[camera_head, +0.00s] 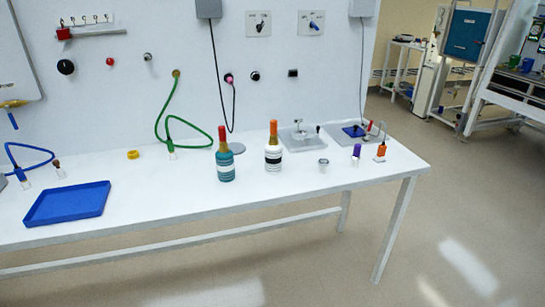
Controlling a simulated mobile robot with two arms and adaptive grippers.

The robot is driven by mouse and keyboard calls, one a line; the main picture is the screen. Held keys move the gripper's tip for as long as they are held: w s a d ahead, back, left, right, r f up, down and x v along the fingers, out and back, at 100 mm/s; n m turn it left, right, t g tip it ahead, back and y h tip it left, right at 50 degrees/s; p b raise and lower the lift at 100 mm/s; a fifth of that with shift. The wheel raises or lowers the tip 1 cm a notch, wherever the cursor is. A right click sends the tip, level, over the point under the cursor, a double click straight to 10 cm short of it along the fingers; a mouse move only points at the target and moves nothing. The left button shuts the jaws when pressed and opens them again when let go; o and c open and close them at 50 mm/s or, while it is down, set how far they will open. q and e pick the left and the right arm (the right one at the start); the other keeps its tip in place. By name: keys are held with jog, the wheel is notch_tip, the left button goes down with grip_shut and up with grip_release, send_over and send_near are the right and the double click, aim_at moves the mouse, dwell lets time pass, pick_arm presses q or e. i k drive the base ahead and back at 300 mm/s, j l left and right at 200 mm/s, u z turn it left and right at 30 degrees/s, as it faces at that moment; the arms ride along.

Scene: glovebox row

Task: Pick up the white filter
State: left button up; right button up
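I cannot tell for sure which thing is the white filter. A small pale grey-white cup-shaped piece (323,165) stands near the front edge of the white bench, right of two bottles; it is too small to identify. A piece with a purple top (356,151) and an orange piece with a thin upright stem (381,151) stand to its right. Neither of my grippers shows in the head view.
A teal bottle (224,158) and a white-and-black bottle with an orange top (273,150) stand on the bench (180,205). A blue tray (66,204), green tubing (160,128) and a yellow ring (133,155) are further left. Floor in front is clear.

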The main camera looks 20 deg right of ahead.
aim_at(274, 149)
jog(key=i+j, duration=0.3)
jog(key=j, duration=0.15)
jog(key=i+j+z, duration=0.1)
jog(key=i+j, duration=0.2)
jog(key=j, duration=0.15)
